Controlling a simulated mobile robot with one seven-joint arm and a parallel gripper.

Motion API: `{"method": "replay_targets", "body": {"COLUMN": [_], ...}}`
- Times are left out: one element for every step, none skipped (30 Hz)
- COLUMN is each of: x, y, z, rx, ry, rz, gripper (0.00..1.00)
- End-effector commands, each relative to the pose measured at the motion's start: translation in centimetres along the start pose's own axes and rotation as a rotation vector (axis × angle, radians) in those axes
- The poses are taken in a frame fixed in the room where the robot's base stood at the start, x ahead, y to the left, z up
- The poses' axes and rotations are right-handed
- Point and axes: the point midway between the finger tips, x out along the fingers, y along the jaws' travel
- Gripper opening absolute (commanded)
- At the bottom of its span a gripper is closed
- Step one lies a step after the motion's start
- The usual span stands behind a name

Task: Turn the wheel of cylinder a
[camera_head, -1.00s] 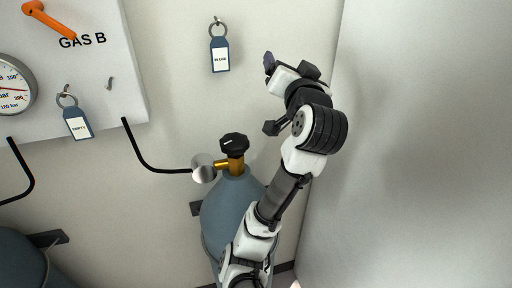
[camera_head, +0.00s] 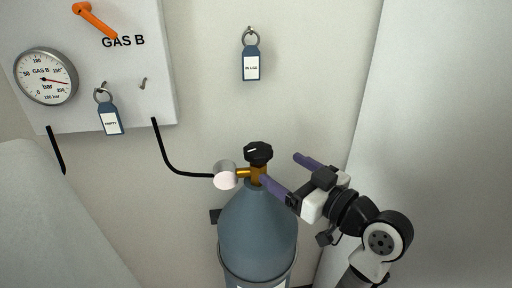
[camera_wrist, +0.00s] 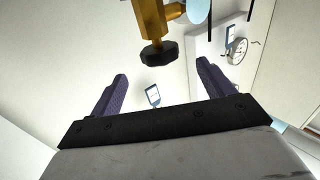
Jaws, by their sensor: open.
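A blue-grey gas cylinder (camera_head: 257,230) stands against the wall, with a brass valve (camera_head: 258,174) and a black wheel (camera_head: 258,152) on top. No readable letter shows on it. My gripper (camera_head: 279,167) is open, just right of the valve, with its purple fingers pointing left. The near fingertip appears close to the brass valve below the wheel; I cannot tell whether it touches. In the wrist view the wheel (camera_wrist: 158,53) and brass valve (camera_wrist: 152,18) appear at the top, across the gap between the fingers (camera_wrist: 161,70). Nothing is held.
A panel marked GAS B (camera_head: 150,75) with a gauge (camera_head: 46,77) and orange handle (camera_head: 92,18) hangs at upper left. An IN USE tag (camera_head: 251,62) hangs above. A pale wall bounds the right.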

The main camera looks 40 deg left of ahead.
Motion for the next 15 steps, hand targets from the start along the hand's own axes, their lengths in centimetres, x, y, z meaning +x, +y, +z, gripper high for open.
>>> {"method": "replay_targets", "body": {"x": [1.2, 1.9, 2.8, 3.5, 4.1, 5.0, 5.6, 6.2, 6.9, 7.5, 8.0, 8.6, 9.0, 9.3, 9.7], "y": [-0.1, -0.2, -0.2, -0.1, -0.1, -0.2, -0.2, -0.1, -0.1, -0.1, -0.1, -0.1, -0.1, 0.0, 0.0], "z": [-0.2, -0.3, -0.3, -0.3, -0.3, -0.3, -0.3, -0.3, -0.3, -0.3, -0.3, -0.2, -0.3, -0.2, -0.2], "rx": [0.004, 0.004, 0.003, 0.003, 0.004, 0.003, 0.002, 0.003, 0.003, 0.003, 0.002, 0.002, 0.002, 0.002, 0.003], "ry": [-0.001, -0.001, -0.002, -0.002, -0.001, -0.002, -0.002, -0.002, -0.002, -0.001, -0.002, -0.002, -0.001, -0.001, -0.001], "rz": [-0.007, -0.008, -0.008, -0.007, -0.007, -0.006, -0.006, -0.005, -0.004, -0.004, -0.004, -0.002, -0.002, -0.001, -0.001], "gripper": [0.81, 0.81, 0.81, 0.81, 0.81, 0.81, 0.81, 0.81, 0.81, 0.81, 0.81, 0.81, 0.81, 0.81, 0.81]}}
